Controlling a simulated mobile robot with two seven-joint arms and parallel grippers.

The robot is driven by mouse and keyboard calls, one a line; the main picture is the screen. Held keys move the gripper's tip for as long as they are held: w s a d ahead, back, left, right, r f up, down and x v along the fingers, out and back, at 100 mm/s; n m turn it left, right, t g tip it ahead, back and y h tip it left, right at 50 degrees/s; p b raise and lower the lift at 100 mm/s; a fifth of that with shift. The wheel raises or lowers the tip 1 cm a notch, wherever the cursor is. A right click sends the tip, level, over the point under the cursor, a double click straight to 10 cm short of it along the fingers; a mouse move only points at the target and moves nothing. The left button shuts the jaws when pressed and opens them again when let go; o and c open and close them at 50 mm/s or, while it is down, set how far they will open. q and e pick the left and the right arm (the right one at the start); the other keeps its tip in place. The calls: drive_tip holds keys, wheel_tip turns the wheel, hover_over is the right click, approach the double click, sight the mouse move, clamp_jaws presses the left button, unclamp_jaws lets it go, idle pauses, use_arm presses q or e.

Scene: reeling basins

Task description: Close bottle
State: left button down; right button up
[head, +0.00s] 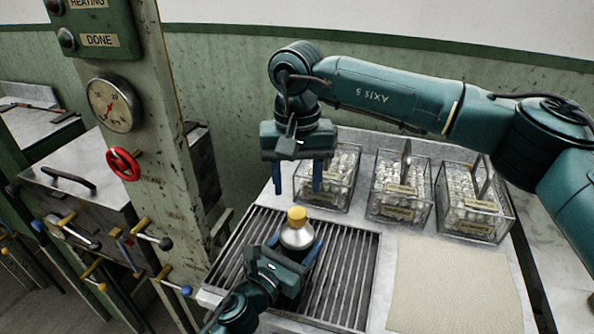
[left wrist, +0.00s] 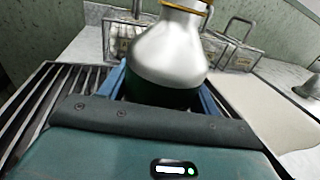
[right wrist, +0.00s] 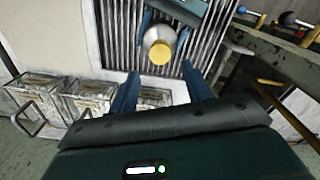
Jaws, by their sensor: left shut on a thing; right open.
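The bottle (head: 298,238) stands upright over the slatted drain grate, with a silver shoulder and a dark green lower body in the left wrist view (left wrist: 165,60). A yellow cap (head: 297,214) sits at its top and also shows in the right wrist view (right wrist: 160,53). Whether the cap is tight cannot be told. My left gripper (head: 298,250) is low and shut on the bottle, one blue finger on each side. My right gripper (head: 297,178) is open and empty, fingers pointing down, above and behind the bottle, apart from the cap.
Several glass boxes (head: 399,213) of white pieces with upright handles stand along the back of the counter. A cream mat (head: 450,287) lies right of the grate (head: 350,290). A post with a gauge (head: 113,105), red wheel (head: 122,164) and several levers stands at left.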

sight(297, 212)
wheel_tip(297, 212, down, 6)
drive_tip(key=shift+f, duration=0.25)
drive_tip(key=shift+c, duration=0.3)
